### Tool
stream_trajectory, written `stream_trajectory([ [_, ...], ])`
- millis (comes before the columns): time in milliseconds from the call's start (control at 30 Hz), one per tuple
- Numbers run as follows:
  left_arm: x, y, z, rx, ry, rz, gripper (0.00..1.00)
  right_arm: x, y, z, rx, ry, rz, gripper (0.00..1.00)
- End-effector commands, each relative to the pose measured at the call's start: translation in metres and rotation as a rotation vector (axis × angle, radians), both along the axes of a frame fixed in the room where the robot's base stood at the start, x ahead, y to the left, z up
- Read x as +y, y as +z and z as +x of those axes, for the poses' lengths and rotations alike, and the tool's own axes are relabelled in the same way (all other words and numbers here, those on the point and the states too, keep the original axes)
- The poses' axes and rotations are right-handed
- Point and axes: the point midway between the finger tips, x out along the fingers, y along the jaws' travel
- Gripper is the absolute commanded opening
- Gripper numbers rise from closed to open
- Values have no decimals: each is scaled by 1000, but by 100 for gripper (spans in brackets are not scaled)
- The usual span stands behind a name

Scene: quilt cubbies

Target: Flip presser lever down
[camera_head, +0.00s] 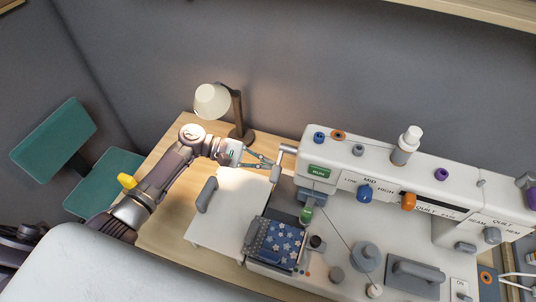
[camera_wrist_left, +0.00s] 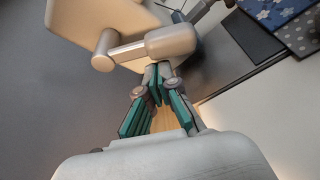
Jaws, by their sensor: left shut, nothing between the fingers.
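The sewing machine (camera_head: 345,150) is white and stands on the wooden table. The presser lever (camera_head: 288,149), a grey bar with a rounded grip, sticks out at the machine's left end. In the left wrist view the lever's grey grip (camera_wrist_left: 172,41) lies just beyond my fingertips. My left gripper (camera_head: 271,164) is shut and empty, with its teal fingers pointing right at the lever. The left wrist view also shows the closed fingers (camera_wrist_left: 159,72). I cannot tell whether the fingertips touch the lever. My right gripper is not in view.
A desk lamp (camera_head: 238,115) stands close behind my left gripper. Blue floral fabric (camera_head: 277,243) lies by the needle area. A white extension table with a grey handle (camera_head: 207,194) is below my arm. A teal chair (camera_head: 55,138) stands at the left.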

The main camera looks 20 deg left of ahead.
Motion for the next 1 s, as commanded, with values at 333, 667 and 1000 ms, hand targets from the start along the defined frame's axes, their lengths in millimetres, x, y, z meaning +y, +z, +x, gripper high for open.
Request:
stream_trajectory([
  [333,0,10,-9,148,-1,4,0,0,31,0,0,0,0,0],
  [667,0,10,-11,146,-1,5,0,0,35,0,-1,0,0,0],
  [1000,0,10,-11,145,0,5,0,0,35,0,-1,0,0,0],
])
